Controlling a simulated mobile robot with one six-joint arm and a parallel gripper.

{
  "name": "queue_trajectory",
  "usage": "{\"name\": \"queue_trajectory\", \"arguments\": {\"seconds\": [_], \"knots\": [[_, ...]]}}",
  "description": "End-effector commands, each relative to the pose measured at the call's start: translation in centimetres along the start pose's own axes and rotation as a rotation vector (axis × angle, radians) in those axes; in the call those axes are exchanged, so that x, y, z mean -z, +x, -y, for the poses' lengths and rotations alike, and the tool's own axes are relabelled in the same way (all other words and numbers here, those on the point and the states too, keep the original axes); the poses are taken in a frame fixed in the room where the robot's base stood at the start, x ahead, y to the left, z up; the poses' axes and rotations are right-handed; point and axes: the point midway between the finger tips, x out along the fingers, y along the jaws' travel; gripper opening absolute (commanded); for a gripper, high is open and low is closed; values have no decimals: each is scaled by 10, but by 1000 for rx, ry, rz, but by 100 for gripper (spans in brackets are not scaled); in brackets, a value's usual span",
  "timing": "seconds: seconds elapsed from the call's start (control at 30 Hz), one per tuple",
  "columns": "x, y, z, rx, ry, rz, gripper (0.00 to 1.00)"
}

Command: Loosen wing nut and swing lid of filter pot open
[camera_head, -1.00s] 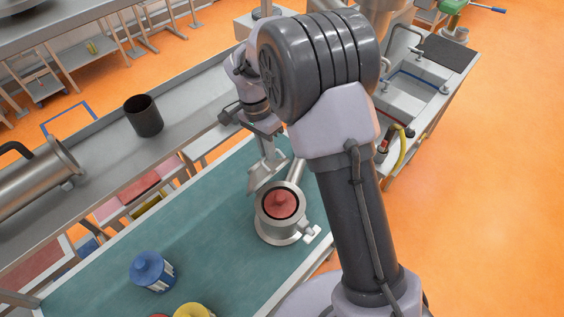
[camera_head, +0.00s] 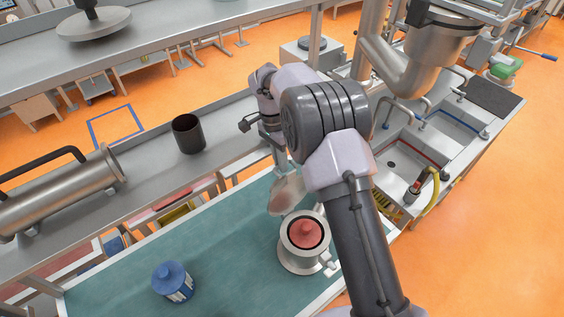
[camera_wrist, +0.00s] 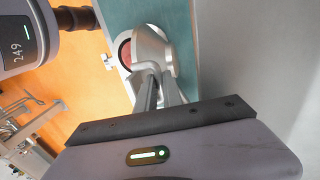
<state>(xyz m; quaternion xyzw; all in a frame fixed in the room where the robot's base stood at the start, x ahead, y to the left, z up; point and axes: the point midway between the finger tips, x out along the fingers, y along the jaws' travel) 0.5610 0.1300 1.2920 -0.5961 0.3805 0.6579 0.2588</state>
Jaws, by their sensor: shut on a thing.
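The filter pot (camera_head: 288,261) is a round metal pot on the green bench top, with its mouth uncovered and a red knobbed piece (camera_head: 307,234) inside. Its metal lid (camera_head: 285,198) stands raised and tilted at the pot's far side. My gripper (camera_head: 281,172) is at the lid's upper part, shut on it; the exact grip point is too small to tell. In the wrist view my fingers (camera_wrist: 160,88) are close together against the lid (camera_wrist: 153,47), which partly covers the pot. A small pale fitting, seemingly the wing nut (camera_head: 326,261), hangs at the pot's near right side.
A blue container (camera_head: 172,281) stands on the green bench (camera_head: 225,247), left of the pot. A dark cup (camera_head: 188,134) and a metal cylinder (camera_head: 62,192) are on the grey bench behind. A sink (camera_head: 405,163) lies to the right.

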Motion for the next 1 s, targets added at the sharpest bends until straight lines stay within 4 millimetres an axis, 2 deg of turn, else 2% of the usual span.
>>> {"name": "queue_trajectory", "arguments": {"seconds": [0.2,0.23,0.27,0.3,0.57,0.67,0.9,1.0], "knots": [[0,3,-1,-5,0,2,0],[0,3,-1,-5,0,2,13],[0,3,-1,-5,0,1,18],[0,2,-1,-4,0,1,20],[0,0,0,-1,0,0,20],[1,-12,0,2,-1,-2,20],[1,-62,1,-1,1,0,20],[1,-72,0,-2,-1,0,20]]}}
